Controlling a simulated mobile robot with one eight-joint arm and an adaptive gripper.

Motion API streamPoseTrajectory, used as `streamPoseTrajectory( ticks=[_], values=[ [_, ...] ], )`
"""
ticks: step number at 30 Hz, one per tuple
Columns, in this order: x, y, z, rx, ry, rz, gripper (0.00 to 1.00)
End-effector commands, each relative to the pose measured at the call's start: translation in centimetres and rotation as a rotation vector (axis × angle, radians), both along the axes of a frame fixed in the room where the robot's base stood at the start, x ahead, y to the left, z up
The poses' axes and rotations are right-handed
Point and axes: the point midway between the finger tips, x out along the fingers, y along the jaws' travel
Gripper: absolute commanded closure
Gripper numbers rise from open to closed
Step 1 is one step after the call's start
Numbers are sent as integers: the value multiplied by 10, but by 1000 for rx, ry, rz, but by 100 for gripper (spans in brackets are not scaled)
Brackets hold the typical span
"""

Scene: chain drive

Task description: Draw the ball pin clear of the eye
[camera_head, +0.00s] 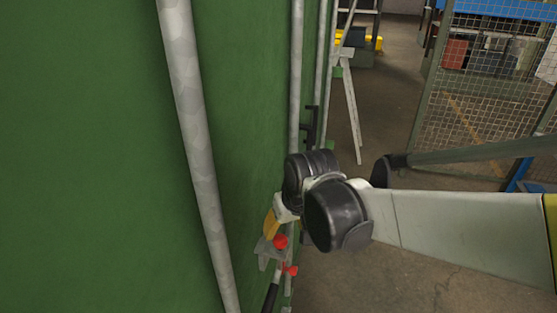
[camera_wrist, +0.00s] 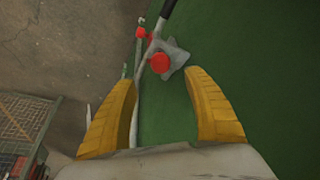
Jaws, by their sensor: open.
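Two red balls show on grey hardware beside the green wall. The nearer red ball (camera_wrist: 159,63) sits against a grey bracket (camera_wrist: 176,54) in the wrist view; it also shows in the head view (camera_head: 280,241). The second red ball (camera_wrist: 142,33) lies beyond it, beside a dark handle (camera_wrist: 170,9); the head view shows it lower down (camera_head: 291,269). I cannot tell which ball is the pin's, and the eye is not clearly visible. My gripper (camera_wrist: 160,78) is open and empty. Its yellow fingers spread to either side of the nearer ball, apart from it; one yellow finger shows in the head view (camera_head: 271,223).
The green wall (camera_head: 90,150) carries a long grey pipe (camera_head: 192,110) left of my gripper. A black handle (camera_head: 311,125) is fixed farther along the wall. A mesh cage (camera_head: 490,85) stands at the far right. Bare floor (camera_head: 375,275) lies right of the wall.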

Motion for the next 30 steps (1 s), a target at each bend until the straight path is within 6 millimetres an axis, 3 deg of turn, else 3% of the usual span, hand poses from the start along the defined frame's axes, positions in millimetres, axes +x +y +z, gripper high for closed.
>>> streamPoseTrajectory(
  ticks=[5, 18, 30],
  values=[
    [7, 3, -17, -1, 1, 1, 40],
    [34, 11, -88, 0, 0, 1, 40],
    [39, 13, -100, 0, 0, 0, 40]
  ],
)
